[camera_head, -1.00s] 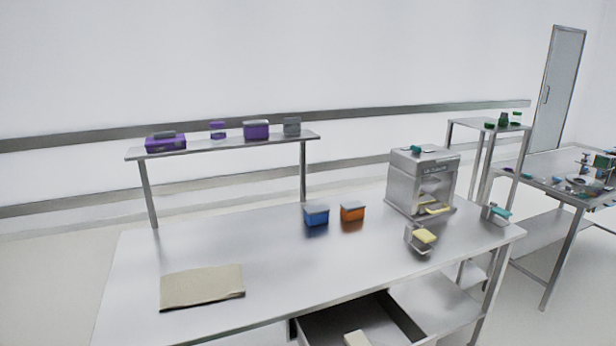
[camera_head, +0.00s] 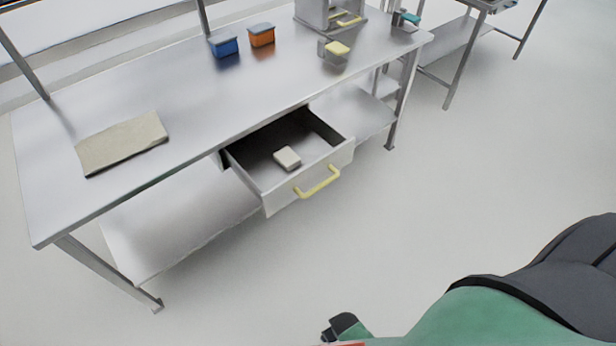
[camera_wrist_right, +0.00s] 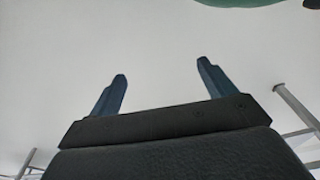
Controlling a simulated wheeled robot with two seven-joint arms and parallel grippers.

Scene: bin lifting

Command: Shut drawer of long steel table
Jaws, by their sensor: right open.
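The long steel table (camera_head: 190,120) fills the left and upper part of the head view. Its drawer (camera_head: 310,196) is pulled out at the front edge, with a yellow handle (camera_head: 318,183) on its face. A small white block (camera_head: 287,158) lies inside the drawer. In the right wrist view my right gripper (camera_wrist_right: 162,75) has its two dark fingers spread apart, with nothing between them. Part of my right arm shows at the lower right of the head view, apart from the drawer. My left gripper is not in view.
A blue box (camera_head: 223,46), an orange box (camera_head: 262,35) and a folded beige cloth (camera_head: 121,143) are on the tabletop. A lower shelf (camera_head: 175,228) runs beneath it. The floor (camera_head: 470,180) right of the drawer is clear.

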